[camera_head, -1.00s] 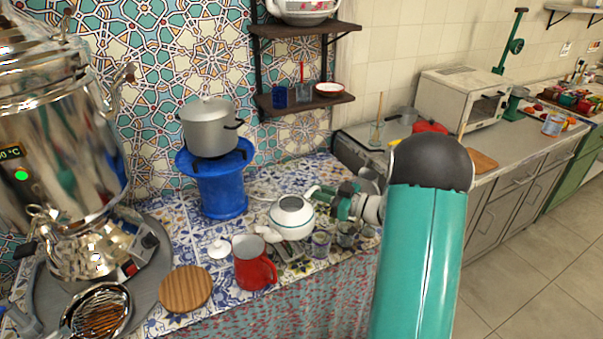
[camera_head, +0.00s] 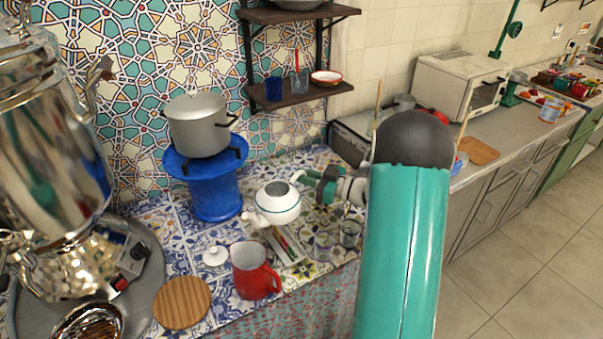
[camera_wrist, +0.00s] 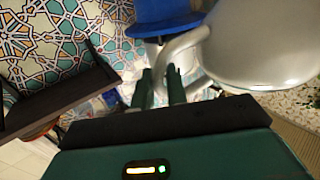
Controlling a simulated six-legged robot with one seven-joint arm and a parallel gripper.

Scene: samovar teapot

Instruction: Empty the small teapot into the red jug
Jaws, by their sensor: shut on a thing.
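The small white teapot (camera_head: 277,203) is lidless, its open top showing and its spout pointing left toward the red jug. My gripper (camera_head: 302,179) is shut on its handle at the right side. In the wrist view the teapot (camera_wrist: 262,45) fills the upper right, and the jaws (camera_wrist: 161,90) close around its curved handle. The teapot appears raised above the tiled counter. The red jug (camera_head: 254,273) stands upright on the counter, to the front left of the teapot and apart from it. The teapot's contents cannot be made out, and no stream of liquid shows.
A small white lid (camera_head: 215,256) and a round wooden board (camera_head: 182,303) lie left of the jug. A blue stand (camera_head: 214,190) with a grey pot (camera_head: 198,126) is behind. Glasses (camera_head: 349,233) stand right of the jug. A large samovar (camera_head: 50,150) is at left.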

